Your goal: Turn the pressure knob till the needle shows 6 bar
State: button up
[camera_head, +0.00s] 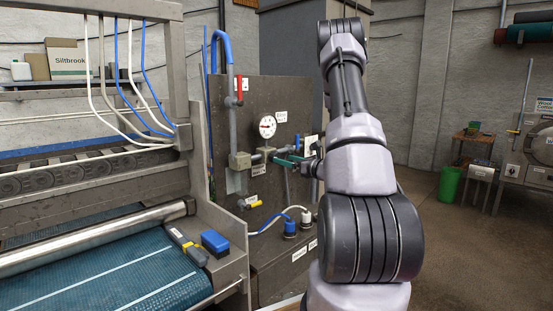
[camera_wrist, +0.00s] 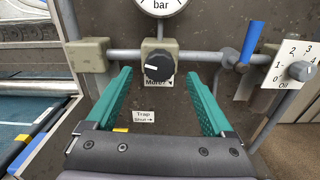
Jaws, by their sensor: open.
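The pressure knob (camera_wrist: 158,66) is black and round, with a pale pointer line, on a tan valve block on the grey pipe. A partly hidden label sits below it. The round white pressure gauge (camera_head: 267,126) stands above the pipe; its needle is too small to read. In the wrist view only the lower rim of the gauge (camera_wrist: 160,5) shows, with "bar" on it. My gripper (camera_wrist: 158,88) is open, its green fingers apart on the left and right of the knob, with nothing between them touching it. In the head view its green fingers (camera_head: 287,160) reach toward the pipe.
A blue lever (camera_wrist: 252,42) and an "Oil" dial (camera_wrist: 301,71) are right of the knob. A red-handled valve (camera_head: 240,90) is on the upright pipe. The rug machine's roller (camera_head: 95,238) is at left.

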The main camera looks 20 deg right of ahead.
aim_at(278, 157)
jog(key=x, duration=0.5)
jog(key=shift+w, duration=0.1)
jog(key=c, duration=1.4)
